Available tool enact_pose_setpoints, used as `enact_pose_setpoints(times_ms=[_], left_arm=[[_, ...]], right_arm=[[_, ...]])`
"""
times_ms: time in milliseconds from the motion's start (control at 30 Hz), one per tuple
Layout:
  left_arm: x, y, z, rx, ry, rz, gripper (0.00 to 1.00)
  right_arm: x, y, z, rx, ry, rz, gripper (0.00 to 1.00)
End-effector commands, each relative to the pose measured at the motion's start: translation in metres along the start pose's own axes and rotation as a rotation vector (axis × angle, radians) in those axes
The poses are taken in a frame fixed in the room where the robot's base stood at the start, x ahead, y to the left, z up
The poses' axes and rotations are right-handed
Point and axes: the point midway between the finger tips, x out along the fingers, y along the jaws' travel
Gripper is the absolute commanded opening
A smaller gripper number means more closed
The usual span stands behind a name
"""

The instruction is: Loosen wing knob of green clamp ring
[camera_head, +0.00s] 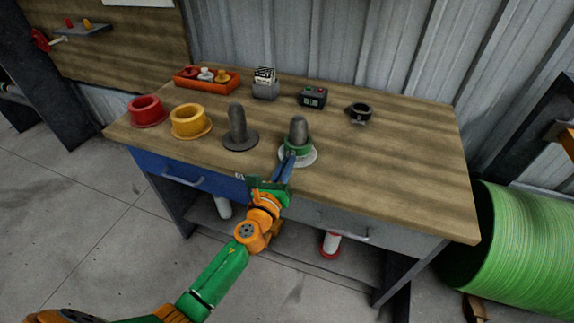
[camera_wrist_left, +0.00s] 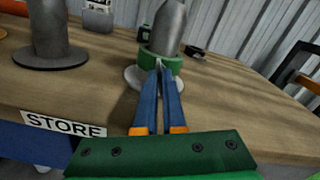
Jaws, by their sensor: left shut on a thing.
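The green clamp ring (camera_head: 299,147) sits around the base of a grey rounded post (camera_head: 298,129) on a pale round base (camera_head: 310,157) near the front edge of the table. In the left wrist view the green clamp ring (camera_wrist_left: 173,63) circles the post (camera_wrist_left: 170,28). My left gripper (camera_head: 287,157) reaches in from the front, its blue fingers nearly together at the front of the ring. In the left wrist view the fingertips (camera_wrist_left: 160,66) are closed on a small part at the ring's front, which looks like the wing knob and is mostly hidden. My right gripper is not in view.
A second grey post (camera_head: 237,128) on a dark base stands to the left, with yellow (camera_head: 188,120) and red (camera_head: 147,110) flanged rings beyond. A black ring (camera_head: 359,112), a button box (camera_head: 313,96) and an orange tray (camera_head: 207,79) stand behind. The table's right side is clear.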

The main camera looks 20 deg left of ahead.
Motion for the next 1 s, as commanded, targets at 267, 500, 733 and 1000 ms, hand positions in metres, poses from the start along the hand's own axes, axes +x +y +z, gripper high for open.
enact_pose_setpoints(times_ms=[267, 500, 733, 1000], left_arm=[[0.0, -0.0003, -0.0005, -0.262, -0.001, -0.001, 0.0], [-0.0001, 0.0002, -0.0006, -0.49, 0.0, 0.001, 0.0], [-0.0001, -0.0003, -0.0003, -0.707, 0.0, 0.0, 0.0], [-0.0001, -0.0005, -0.0001, -0.965, 0.0, 0.0, 0.0]], right_arm=[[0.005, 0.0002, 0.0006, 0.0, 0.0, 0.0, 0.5], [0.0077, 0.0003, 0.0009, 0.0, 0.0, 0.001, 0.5], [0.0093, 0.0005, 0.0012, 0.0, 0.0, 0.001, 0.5], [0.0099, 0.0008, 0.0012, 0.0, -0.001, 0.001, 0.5]])
